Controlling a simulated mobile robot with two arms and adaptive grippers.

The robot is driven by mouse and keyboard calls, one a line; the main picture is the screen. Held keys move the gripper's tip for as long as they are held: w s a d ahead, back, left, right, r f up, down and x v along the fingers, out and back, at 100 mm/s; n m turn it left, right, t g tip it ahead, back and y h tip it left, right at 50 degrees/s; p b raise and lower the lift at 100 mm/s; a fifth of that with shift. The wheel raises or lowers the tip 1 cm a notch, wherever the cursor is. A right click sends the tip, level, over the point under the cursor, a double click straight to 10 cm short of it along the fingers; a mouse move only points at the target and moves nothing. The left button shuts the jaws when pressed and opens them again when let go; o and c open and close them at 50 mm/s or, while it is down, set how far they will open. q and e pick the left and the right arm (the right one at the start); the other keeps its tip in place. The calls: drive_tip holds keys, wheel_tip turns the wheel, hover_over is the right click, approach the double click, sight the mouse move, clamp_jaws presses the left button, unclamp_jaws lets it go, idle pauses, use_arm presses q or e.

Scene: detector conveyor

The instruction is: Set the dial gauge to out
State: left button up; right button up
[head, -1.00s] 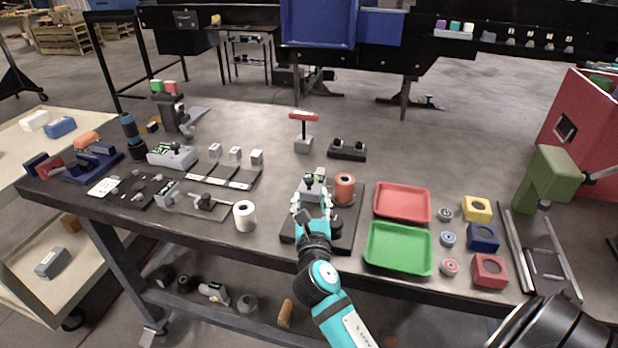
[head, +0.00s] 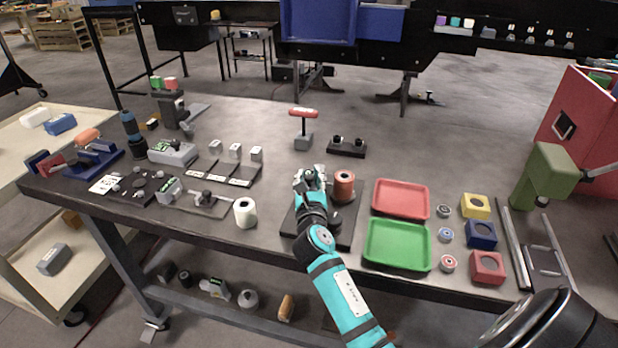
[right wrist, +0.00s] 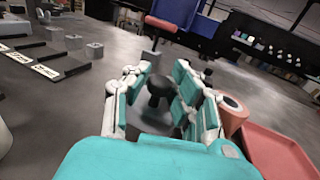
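My right gripper (head: 311,178) is over the dark base plate (head: 345,232) at the front middle of the table. The right wrist view shows its fingers (right wrist: 160,100) spread apart, with a dark mushroom-shaped knob (right wrist: 157,92) standing upright between them. I cannot tell whether the fingers touch the knob. The knob seems to belong to the fixture on that plate; the gripper hides most of this fixture in the head view. I cannot read a dial or its setting. My left gripper is not in view.
A copper-coloured spool (head: 343,186) stands close to the right of the gripper. A red tray (head: 400,199) and a green tray (head: 397,246) lie farther right. A white roll (head: 245,212) stands to the left.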

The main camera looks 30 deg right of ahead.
clamp_jaws()
drive_tip(key=shift+w+f, duration=0.2)
drive_tip(key=shift+f, duration=0.1)
